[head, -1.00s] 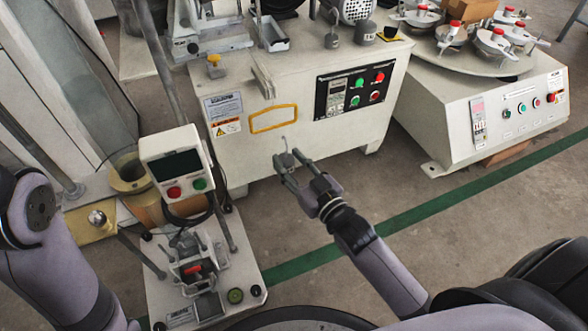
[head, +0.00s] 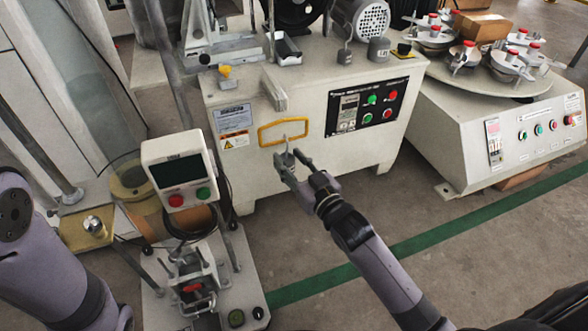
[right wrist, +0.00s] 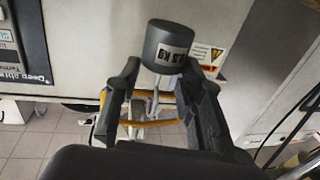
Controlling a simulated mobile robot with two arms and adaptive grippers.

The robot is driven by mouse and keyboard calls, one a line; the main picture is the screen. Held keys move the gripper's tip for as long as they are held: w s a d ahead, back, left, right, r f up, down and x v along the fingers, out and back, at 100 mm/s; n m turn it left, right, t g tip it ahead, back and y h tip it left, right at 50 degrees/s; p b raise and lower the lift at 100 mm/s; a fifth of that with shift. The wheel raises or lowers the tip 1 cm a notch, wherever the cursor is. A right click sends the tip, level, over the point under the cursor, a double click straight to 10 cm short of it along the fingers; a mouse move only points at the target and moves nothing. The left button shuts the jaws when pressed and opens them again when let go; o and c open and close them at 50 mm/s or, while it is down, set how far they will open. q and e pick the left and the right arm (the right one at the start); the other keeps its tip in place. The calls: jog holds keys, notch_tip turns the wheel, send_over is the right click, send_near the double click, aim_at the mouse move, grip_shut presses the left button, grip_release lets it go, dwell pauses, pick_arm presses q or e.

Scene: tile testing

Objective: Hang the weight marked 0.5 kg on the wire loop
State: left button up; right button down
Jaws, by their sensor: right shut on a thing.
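The dark grey cylindrical weight (right wrist: 167,38) is between the fingers of my right gripper (head: 289,160), which is shut on it. Its label is upside down in the right wrist view and partly readable, ending in "5 kg". Its thin metal hook (right wrist: 153,100) points toward the loop side. The yellow wire loop (head: 261,134) sticks out from the machine's front panel. It also shows beyond the fingers in the right wrist view (right wrist: 137,123). In the head view the hook overlaps the loop's lower bar; I cannot tell whether they touch. My left gripper is out of view.
The white machine (head: 300,90) has a button panel (head: 366,105) right of the loop. Two more grey weights stand on its top (head: 378,49). A control box (head: 180,172) on a stand is at left. A turntable machine (head: 500,130) is at right. Open floor lies in front.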

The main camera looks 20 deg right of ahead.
jog(key=shift+w+r+b, duration=0.1)
jog(key=shift+w+b, duration=0.25)
jog(key=shift+w, duration=0.3)
jog(key=shift+f, duration=0.75)
jog(key=shift+f, duration=0.25)
jog(key=shift+f, duration=0.15)
jog(key=c, duration=1.5)
grip_release()
jog(key=o, duration=0.5)
